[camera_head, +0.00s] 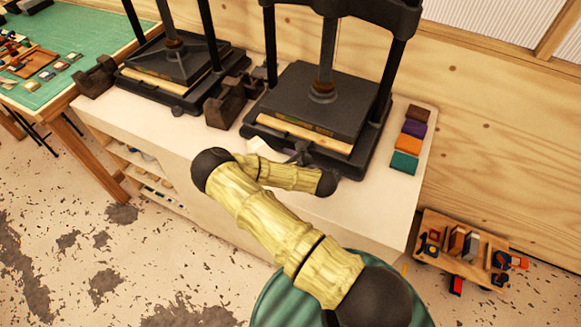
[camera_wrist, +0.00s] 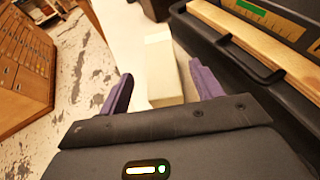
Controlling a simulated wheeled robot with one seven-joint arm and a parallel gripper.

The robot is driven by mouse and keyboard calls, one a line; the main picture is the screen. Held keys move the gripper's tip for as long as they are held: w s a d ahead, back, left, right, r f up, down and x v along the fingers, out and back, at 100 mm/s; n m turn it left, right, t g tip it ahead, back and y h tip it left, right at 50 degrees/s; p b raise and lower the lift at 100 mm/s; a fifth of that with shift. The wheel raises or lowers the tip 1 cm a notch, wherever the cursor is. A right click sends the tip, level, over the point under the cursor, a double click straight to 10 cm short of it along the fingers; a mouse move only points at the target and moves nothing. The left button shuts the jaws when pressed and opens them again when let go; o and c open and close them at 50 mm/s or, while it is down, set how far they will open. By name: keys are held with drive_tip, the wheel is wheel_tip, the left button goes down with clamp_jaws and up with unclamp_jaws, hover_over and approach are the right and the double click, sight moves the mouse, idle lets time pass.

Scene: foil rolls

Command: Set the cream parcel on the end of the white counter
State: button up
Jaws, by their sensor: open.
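The cream parcel (camera_wrist: 163,68) is a pale block on the white counter (camera_head: 378,212), beside the front of a black press. In the head view only a small pale piece of it (camera_head: 262,147) seems to show behind my arm. My gripper (camera_wrist: 160,80) is open, with one purple finger to each side of the parcel's near part in the wrist view. Gaps show between the parcel and both fingers. The gripper body hides the parcel's nearest end, and my arm covers much of the counter's front in the head view.
Two black presses (camera_head: 318,98) (camera_head: 172,62) stand on the counter, with dark iron pieces (camera_head: 230,103) between them. Several coloured blocks (camera_head: 410,140) line the counter's right end; the front right corner is bare. A wooden cart (camera_head: 462,250) stands right, a green-topped table (camera_head: 95,42) left.

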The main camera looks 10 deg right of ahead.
drive_tip(key=b+v, duration=0.1)
drive_tip(key=v, duration=0.5)
drive_tip(key=shift+d, duration=0.15)
drive_tip(key=d+r+m+g+h, duration=0.15)
drive_tip(key=d+m+h, duration=0.25)
drive_tip(key=m, duration=0.8)
drive_tip(key=d+r+m+g+h, duration=0.1)
drive_tip(key=d+r+m+h, duration=0.3)
drive_tip(key=m, duration=0.8)
drive_tip(key=s+a+r+m+g, duration=0.2)
drive_tip(key=s+r+m+g, duration=0.1)
drive_tip(key=s+r+m, duration=0.3)
drive_tip(key=s+a+r+m+g+y, duration=0.1)
drive_tip(key=s+a+r+m+g, duration=0.2)
drive_tip(key=s+r+m, duration=0.4)
drive_tip(key=s+m, duration=0.4)
drive_tip(key=shift+s+m+g+y, duration=0.2)
drive_tip(key=shift+m+g+y, duration=0.1)
drive_tip(key=shift+m+g, duration=0.1)
drive_tip(key=shift+a, duration=0.1)
